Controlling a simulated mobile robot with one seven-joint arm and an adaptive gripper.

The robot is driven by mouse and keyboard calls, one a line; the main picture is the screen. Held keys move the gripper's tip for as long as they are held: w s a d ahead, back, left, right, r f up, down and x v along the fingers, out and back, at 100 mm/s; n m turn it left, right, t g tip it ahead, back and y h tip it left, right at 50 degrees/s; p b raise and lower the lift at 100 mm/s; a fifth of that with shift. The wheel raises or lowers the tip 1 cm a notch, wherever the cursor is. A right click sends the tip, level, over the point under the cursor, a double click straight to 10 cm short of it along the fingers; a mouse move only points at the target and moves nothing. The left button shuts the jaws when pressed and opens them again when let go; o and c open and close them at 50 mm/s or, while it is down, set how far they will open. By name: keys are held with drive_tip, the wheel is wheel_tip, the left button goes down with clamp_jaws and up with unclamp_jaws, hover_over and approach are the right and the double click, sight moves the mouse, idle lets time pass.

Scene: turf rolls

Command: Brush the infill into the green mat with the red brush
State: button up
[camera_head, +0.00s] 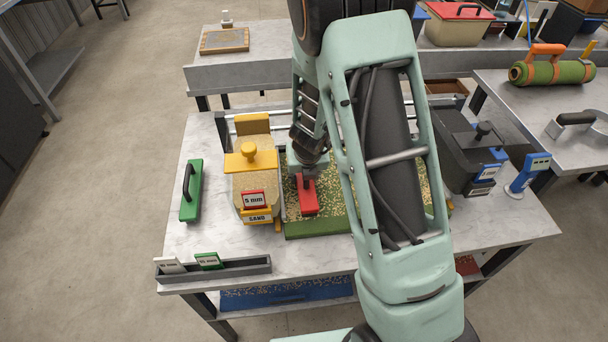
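The green mat (295,229) lies on the grey worktable, with tan infill grains scattered over its top. The red brush (310,199) is on the left part of the mat, near its front edge. My gripper (307,177) is directly over the brush and appears shut on its upright handle; the fingertips are small and partly hidden. My arm hides the middle of the mat; a strip of it shows to the right of the arm.
A yellow sand spreader (254,185) stands close left of the mat, with a green-based tool (191,190) beyond it. A grey rack with cards (215,268) lines the front left edge. A dark box (465,148) and blue stand (527,174) are at right.

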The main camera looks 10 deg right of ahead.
sight(324, 178)
idle(0.4)
drive_tip(key=shift+d+b, duration=1.05)
drive_tip(key=shift+d, duration=2.15)
drive_tip(key=shift+a, duration=0.1)
drive_tip(key=shift+a+r+p, duration=0.1)
drive_tip(key=shift+a+p, duration=1.1)
drive_tip(key=shift+a, duration=1.9)
